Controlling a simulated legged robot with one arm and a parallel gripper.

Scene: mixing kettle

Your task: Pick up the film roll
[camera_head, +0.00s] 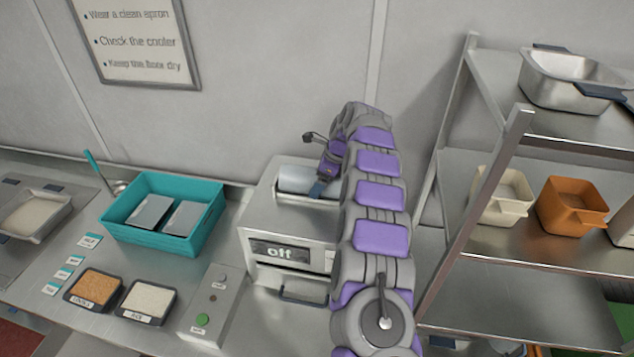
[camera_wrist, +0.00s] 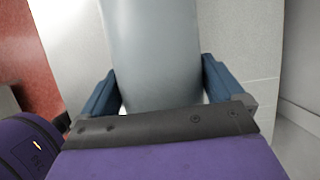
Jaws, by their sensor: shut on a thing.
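The film roll (camera_head: 298,178) is a pale grey cylinder at the top of a boxy metal machine (camera_head: 262,222) whose display reads "off". My gripper (camera_head: 322,184) is at the roll's right end, with my purple and grey arm reaching in from the front right. In the wrist view the roll (camera_wrist: 153,45) runs away from me between the two blue fingers of my gripper (camera_wrist: 160,88), which are shut on it. Whether the roll rests in the machine's top or hangs just above it, I cannot tell.
A teal bin (camera_head: 163,240) with two grey packs stands left of the machine. Ingredient trays (camera_head: 147,300) and a button box (camera_head: 207,305) are in front. A metal shelf (camera_head: 530,235) with cream and orange containers stands to the right. The wall is close behind.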

